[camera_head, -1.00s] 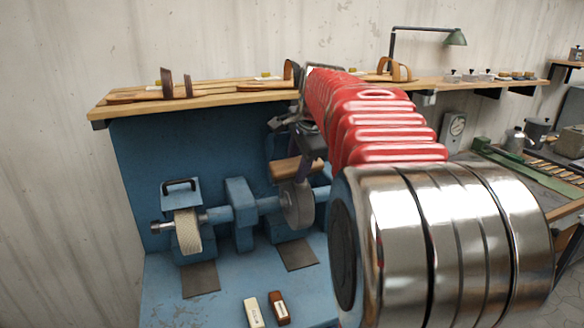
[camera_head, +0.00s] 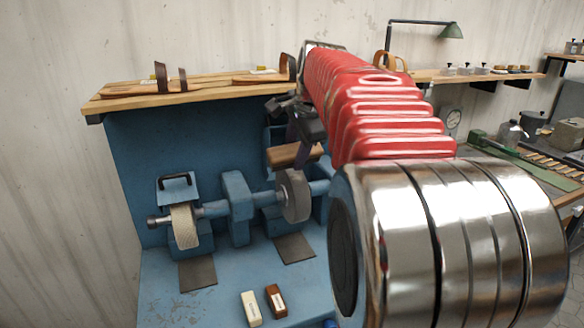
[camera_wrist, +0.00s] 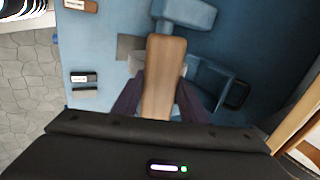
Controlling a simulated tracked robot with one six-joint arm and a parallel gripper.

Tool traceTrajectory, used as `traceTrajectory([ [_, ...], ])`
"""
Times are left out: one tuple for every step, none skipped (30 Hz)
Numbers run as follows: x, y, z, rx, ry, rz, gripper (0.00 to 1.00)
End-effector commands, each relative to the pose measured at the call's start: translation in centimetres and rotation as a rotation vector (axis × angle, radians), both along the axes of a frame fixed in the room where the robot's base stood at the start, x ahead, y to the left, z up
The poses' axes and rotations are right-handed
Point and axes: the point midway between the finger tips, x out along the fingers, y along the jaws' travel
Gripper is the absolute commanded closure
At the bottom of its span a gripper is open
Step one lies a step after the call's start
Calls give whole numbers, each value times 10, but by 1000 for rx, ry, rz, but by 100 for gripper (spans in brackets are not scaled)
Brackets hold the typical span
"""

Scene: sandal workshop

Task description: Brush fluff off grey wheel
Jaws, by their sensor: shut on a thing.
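The grey wheel (camera_head: 295,196) sits on the shaft of the blue grinding machine, right of the middle bearing. I cannot make out any fluff on it. My gripper (camera_wrist: 158,98) is shut on a wooden-backed brush (camera_wrist: 164,72), its dark fingers either side of the wood. In the head view the brush (camera_head: 294,155) lies just above the top of the grey wheel; I cannot tell whether it touches. Its bristles are not clearly seen. In the wrist view the brush hides most of the wheel. My arm covers the right of the head view.
A pale wheel (camera_head: 184,226) is at the shaft's left end. A cream block (camera_head: 250,309) and a brown block (camera_head: 276,301) lie on the blue base in front. A wooden shelf (camera_head: 110,109) with sandals runs above. A workbench with tools stands at the right.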

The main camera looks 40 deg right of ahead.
Motion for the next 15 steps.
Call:
traceTrajectory([
  [0, 0, 0, 0, 0, 0, 79],
  [0, 0, 0, 0, 0, 0, 79],
  [1, 0, -1, 0, 0, 0, 79],
  [1, 0, -2, 0, 0, 0, 79],
  [1, 0, -2, 0, 0, 0, 79],
  [2, 0, -4, 0, 0, 0, 79],
  [3, 0, -5, 0, 0, 0, 79],
  [3, -1, -6, 0, 0, 0, 79],
  [5, -1, -8, 0, 0, 0, 79],
  [6, -1, -10, 0, 0, 0, 79],
  [7, -1, -13, 1, 1, 0, 79],
  [8, -2, -16, 1, 2, 0, 79],
  [9, -2, -18, 1, 2, 0, 79],
  [10, -2, -20, 1, 2, 0, 79],
  [12, -2, -23, 1, 1, 0, 79],
])
